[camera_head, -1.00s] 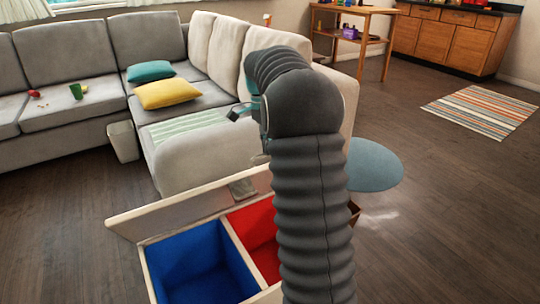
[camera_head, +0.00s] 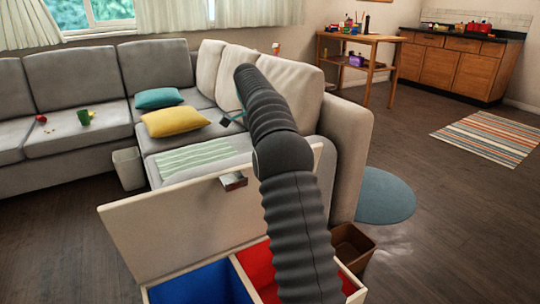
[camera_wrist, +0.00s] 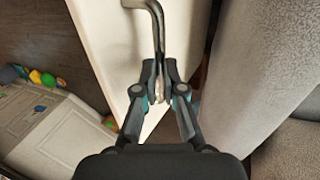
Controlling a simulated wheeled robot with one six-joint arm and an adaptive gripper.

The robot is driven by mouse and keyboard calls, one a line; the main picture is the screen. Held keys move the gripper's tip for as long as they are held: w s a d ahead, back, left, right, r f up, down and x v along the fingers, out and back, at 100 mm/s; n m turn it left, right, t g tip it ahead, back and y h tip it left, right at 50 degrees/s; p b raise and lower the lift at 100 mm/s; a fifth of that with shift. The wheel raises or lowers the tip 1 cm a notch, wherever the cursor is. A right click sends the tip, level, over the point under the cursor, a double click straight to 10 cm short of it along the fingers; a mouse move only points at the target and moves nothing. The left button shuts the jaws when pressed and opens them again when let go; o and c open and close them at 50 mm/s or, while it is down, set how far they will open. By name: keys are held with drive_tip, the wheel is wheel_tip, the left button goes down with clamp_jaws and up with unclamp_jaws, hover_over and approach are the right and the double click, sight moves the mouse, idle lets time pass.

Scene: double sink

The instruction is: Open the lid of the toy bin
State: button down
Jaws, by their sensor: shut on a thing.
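The toy bin (camera_head: 145,297) stands at the bottom of the head view, with a blue and a red compartment showing. Its pale lid (camera_head: 165,223) is raised at the far side, inner face toward the camera, with a small metal piece (camera_head: 233,181) near its top edge. My gripper (camera_head: 230,121) is mostly hidden in the head view, a small part showing beyond the lid. In the wrist view my gripper (camera_wrist: 160,88) is shut on a bent metal handle (camera_wrist: 157,30) in front of the pale lid panel (camera_wrist: 112,45).
The grey sofa (camera_head: 345,130) is close behind the lid, with yellow (camera_head: 175,121) and teal (camera_head: 158,97) pillows. A brown basket (camera_head: 352,247) and a round blue rug (camera_head: 385,196) lie to the right. Open floor (camera_head: 450,230) extends right.

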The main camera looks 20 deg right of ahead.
drive_tip(key=shift+w+a+f, duration=0.15)
drive_tip(key=shift+w+f, duration=0.45)
drive_tip(key=shift+w+a+f, duration=0.15)
drive_tip(key=shift+w+f, duration=0.4)
drive_tip(key=c, duration=1.5)
unclamp_jaws()
drive_tip(key=shift+w, duration=0.1)
drive_tip(key=shift+c, duration=0.2)
drive_tip(key=o, duration=0.3)
drive_tip(key=shift+w+a+f, duration=0.1)
drive_tip(key=shift+w+f, duration=0.2)
drive_tip(key=shift+o, duration=0.2)
drive_tip(key=shift+s+d+r, duration=0.25)
drive_tip(key=shift+d+r, duration=0.05)
drive_tip(key=shift+r, duration=0.15)
drive_tip(key=shift+r, duration=0.1)
